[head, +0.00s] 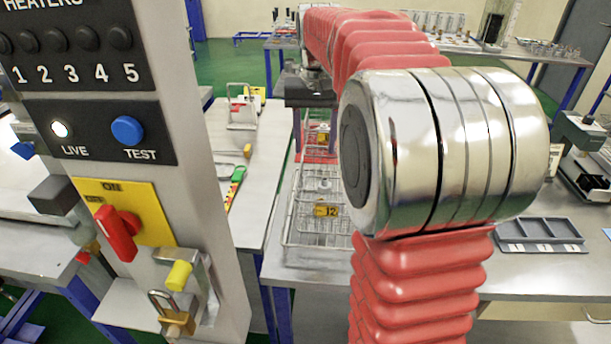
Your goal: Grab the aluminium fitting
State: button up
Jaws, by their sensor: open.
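I cannot single out the aluminium fitting in the head view; my arm covers much of the middle. My gripper (308,92) shows only as a dark shape at the far end of my red arm, above the benches. It is open, but its fingertips are not clear. A wire basket (287,228) with a yellow tag marked 12 stands on the near bench, below and nearer than the gripper. Its contents are too small to tell. Several small metallic parts (552,48) lie on the far right bench, well away from the gripper.
A grey control panel (205,150) with buttons and a red switch stands close on the left. A grey compartmented tray (540,230) lies on the right bench. A white stand (242,112) is on the left bench. Green floor shows between benches.

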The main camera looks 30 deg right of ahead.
jog(key=m, duration=0.1)
send_over(325, 178)
jog(key=f, duration=0.2)
jog(key=shift+s+d+r+g, duration=0.1)
jog(key=shift+s+r+g, duration=0.05)
jog(key=shift+g, duration=0.25)
notch_tip(325, 178, down, 9)
jog(key=shift+r, duration=0.2)
jog(key=shift+f, duration=2.6)
jog(key=shift+c, duration=0.5)
